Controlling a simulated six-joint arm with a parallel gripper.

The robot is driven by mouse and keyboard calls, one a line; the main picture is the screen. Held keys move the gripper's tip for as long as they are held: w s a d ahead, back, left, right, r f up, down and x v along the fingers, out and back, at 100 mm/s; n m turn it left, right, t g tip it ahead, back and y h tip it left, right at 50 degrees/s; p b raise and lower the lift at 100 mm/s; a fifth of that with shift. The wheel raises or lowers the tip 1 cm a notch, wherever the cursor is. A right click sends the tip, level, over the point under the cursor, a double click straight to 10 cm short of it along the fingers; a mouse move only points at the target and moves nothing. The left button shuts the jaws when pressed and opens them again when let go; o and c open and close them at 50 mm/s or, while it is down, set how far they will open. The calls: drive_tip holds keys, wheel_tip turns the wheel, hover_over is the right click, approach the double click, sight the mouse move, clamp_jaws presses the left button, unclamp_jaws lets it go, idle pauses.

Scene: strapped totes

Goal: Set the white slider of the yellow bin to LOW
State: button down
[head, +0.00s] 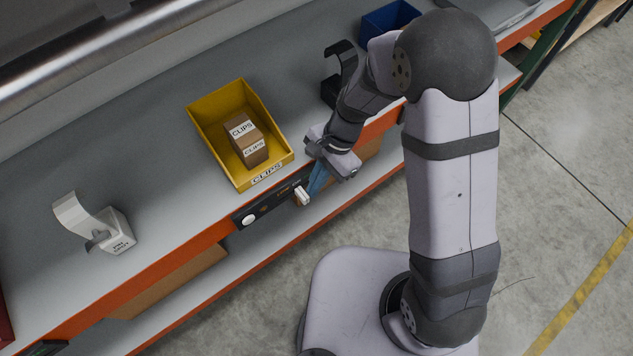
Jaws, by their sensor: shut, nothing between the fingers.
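The yellow bin (218,158), labelled CLIPS, sits on the grey shelf. A dark control strip (270,207) runs along the shelf's orange front edge below it. A white block (302,196), apparently the slider, is at the strip's right part. A round white piece (249,219) is at its left end. The markings on the strip are too small to read. My gripper (309,192) is shut, its blue fingers pointing down at the white block. The fingertips are beside or touching it; I cannot tell which. They partly hide the strip's right end.
A brown CLIPS box (246,144) lies in the yellow bin. A white tape dispenser (115,230) stands to the left on the shelf. A dark holder (332,92) and a blue bin (388,20) stand behind my arm. The shelf between bin and dispenser is clear.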

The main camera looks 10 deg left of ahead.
sight(302, 198)
drive_tip(key=shift+s+a, duration=1.45)
drive_tip(key=shift+s, duration=0.1)
drive_tip(key=shift+w+d+p, duration=0.3)
drive_tip(key=shift+w+d, duration=0.15)
drive_tip(key=shift+w, duration=0.05)
drive_tip(key=w+d+f+v, duration=0.1)
drive_tip(key=v, duration=1)
drive_tip(key=shift+w+d+b, duration=0.3)
drive_tip(key=shift+w+b, duration=0.05)
drive_tip(key=shift+b, duration=0.05)
